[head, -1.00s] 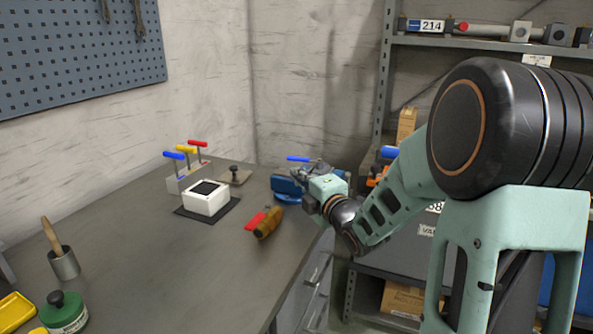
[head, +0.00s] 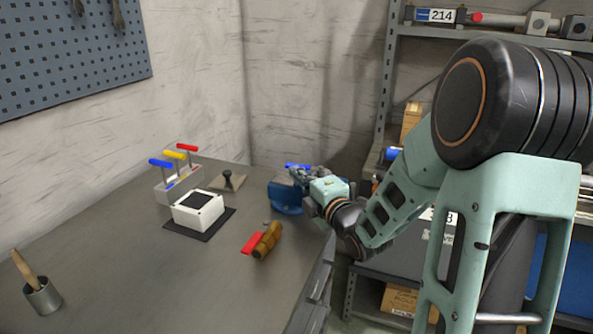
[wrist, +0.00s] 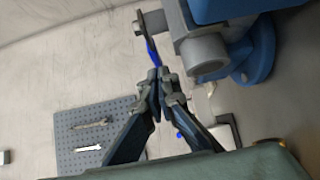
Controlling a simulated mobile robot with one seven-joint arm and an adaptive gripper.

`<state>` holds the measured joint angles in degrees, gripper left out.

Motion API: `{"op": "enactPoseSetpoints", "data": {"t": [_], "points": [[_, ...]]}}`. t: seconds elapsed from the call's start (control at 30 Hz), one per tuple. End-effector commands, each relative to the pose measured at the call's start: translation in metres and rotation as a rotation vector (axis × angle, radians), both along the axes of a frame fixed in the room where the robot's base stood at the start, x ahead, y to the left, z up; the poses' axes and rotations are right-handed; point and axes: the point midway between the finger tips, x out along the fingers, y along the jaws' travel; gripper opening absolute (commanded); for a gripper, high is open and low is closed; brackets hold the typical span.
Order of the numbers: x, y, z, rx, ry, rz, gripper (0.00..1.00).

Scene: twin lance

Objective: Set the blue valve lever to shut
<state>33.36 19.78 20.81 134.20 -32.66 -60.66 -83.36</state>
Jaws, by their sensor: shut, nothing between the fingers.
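A blue lever (head: 297,165) shows just behind my gripper in the head view, above a blue vise (head: 284,198) at the bench's far right corner. In the wrist view the blue lever (wrist: 152,50) is a narrow strip just beyond my fingertips, beside the vise's grey round part (wrist: 205,55). My gripper (head: 297,174) is shut and empty, its fingertips (wrist: 160,74) together close to the lever's end. I cannot tell whether they touch it. The lever's pivot and any shut mark are not clear.
A rack (head: 165,190) with blue, yellow and red handles stands at the back left. A white box (head: 198,212) sits on a dark mat. A red-and-brown tool (head: 267,241) lies near the bench's right edge. Shelves (head: 392,60) stand at the right.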

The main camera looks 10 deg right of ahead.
Motion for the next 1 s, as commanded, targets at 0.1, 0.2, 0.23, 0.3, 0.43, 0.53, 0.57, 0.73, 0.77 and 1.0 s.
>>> {"op": "enactPoseSetpoints", "data": {"t": [0.1,0.2,0.23,0.3,0.43,0.53,0.57,0.73,0.77,1.0], "points": [[-0.001,0.000,0.000,0.000,0.000,0.000,0.00],[0.000,0.000,0.000,0.000,0.000,0.000,0.00],[0.000,0.000,0.000,0.000,0.000,0.000,0.00],[0.000,0.000,0.000,0.000,0.000,0.000,0.00],[0.001,-0.001,-0.001,-0.001,-0.001,0.000,0.00],[0.004,-0.002,-0.002,-0.001,-0.003,-0.001,0.00],[0.005,-0.002,-0.003,-0.001,-0.004,0.000,0.00],[0.012,-0.004,-0.002,-0.001,-0.004,-0.001,0.00],[0.013,-0.005,-0.001,0.000,-0.004,-0.002,0.00],[0.013,-0.006,0.002,0.001,-0.005,-0.005,0.00]]}}
